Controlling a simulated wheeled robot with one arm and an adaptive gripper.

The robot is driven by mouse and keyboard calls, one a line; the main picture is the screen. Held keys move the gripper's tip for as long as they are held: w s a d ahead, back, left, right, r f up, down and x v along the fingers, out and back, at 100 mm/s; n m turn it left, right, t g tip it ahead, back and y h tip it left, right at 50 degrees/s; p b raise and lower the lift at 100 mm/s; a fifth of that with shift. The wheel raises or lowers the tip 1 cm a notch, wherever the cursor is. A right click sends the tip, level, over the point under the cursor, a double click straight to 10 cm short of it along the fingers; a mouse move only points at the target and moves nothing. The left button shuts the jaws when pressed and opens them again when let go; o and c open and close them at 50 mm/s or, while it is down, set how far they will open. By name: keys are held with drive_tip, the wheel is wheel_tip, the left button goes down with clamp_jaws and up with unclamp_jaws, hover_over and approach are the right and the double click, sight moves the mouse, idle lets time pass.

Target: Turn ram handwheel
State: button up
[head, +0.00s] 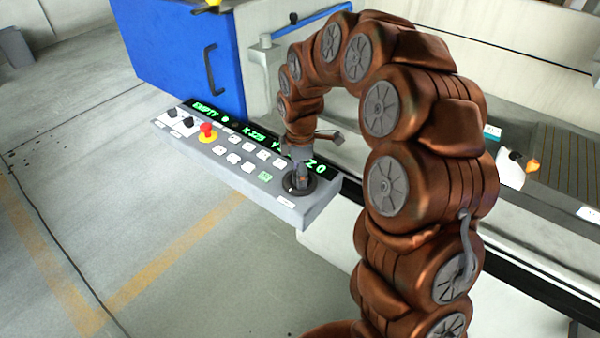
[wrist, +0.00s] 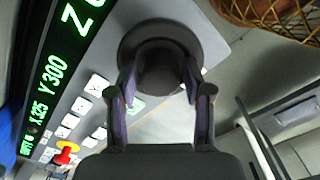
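The ram handwheel (wrist: 211,40) is a dark round disc with a raised hub (wrist: 160,68), at the end of the grey control panel. In the head view the dark handwheel (head: 326,182) is at the panel's near right corner, partly hidden by my gripper (head: 300,180). My gripper points down at it. In the wrist view my gripper's two fingers (wrist: 160,84) stand on either side of the hub, with their tips close beside it. I cannot tell whether they touch it.
The control panel (head: 280,205) carries several white buttons, a red emergency stop (head: 207,130) and a green-lettered display (head: 210,109). A blue cabinet door (head: 165,50) stands behind. A wicker basket (wrist: 275,12) shows at the wrist view's upper right. Floor at left is clear.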

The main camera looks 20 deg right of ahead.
drive_tip(key=c, duration=0.8)
